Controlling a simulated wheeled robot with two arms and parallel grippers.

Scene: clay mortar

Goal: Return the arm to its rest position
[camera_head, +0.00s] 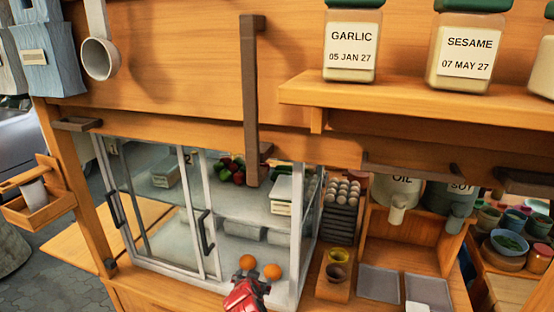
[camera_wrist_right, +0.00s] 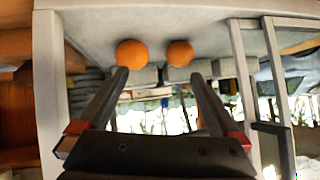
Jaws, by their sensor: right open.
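My right gripper (camera_head: 246,276) is red and dark and comes in from the bottom middle of the head view, at the front of a glass-fronted cabinet (camera_head: 303,240). In the right wrist view its two fingers (camera_wrist_right: 158,74) are spread apart with nothing between them. Two oranges (camera_head: 247,262) (camera_head: 272,271) sit near the cabinet's front, just beyond the fingertips. The wrist view also shows the oranges (camera_wrist_right: 131,54) (camera_wrist_right: 180,53), apart from the fingers. My left gripper is not in either view.
The cabinet has a dark door handle (camera_head: 206,232) left of my gripper. An egg rack (camera_head: 343,205) and a small wooden box with cups (camera_head: 335,275) stand to its right. A shelf (camera_head: 420,100) with a garlic jar (camera_head: 351,45) and a sesame jar (camera_head: 466,50) is above.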

